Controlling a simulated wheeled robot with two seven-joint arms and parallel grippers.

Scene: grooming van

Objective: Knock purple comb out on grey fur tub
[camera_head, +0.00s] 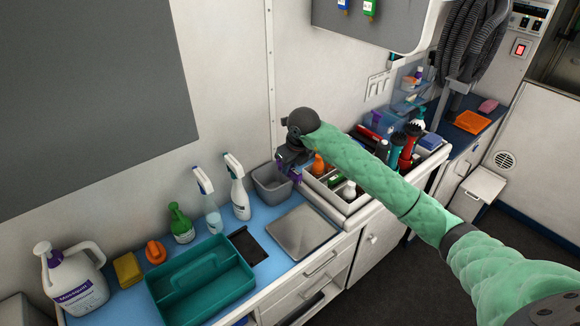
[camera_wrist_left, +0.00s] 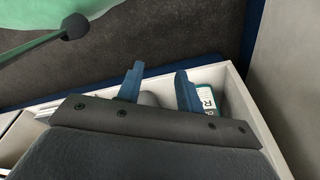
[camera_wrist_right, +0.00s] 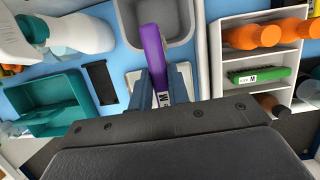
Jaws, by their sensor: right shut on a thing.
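The purple comb (camera_wrist_right: 153,52) is between the blue fingers of my right gripper (camera_wrist_right: 162,85) and points away from the wrist. Its far end overlaps the grey fur tub (camera_wrist_right: 183,35) in the right wrist view; I cannot tell whether they touch. In the head view my right gripper (camera_head: 290,160) is at the back right of the grey tub (camera_head: 268,192), with a little of the purple comb (camera_head: 293,174) showing below it. The tub stands on the blue counter against the wall. My left gripper (camera_wrist_left: 160,85) is open, its fingers apart, and shows only in its own wrist view.
A teal caddy (camera_head: 195,292), spray bottles (camera_head: 238,190), a white jug (camera_head: 75,280) and a metal plate (camera_head: 303,230) are on the counter. A white divided organizer (camera_head: 335,205) stands right of the tub. An open white drawer (camera_wrist_left: 240,95) lies below my left gripper.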

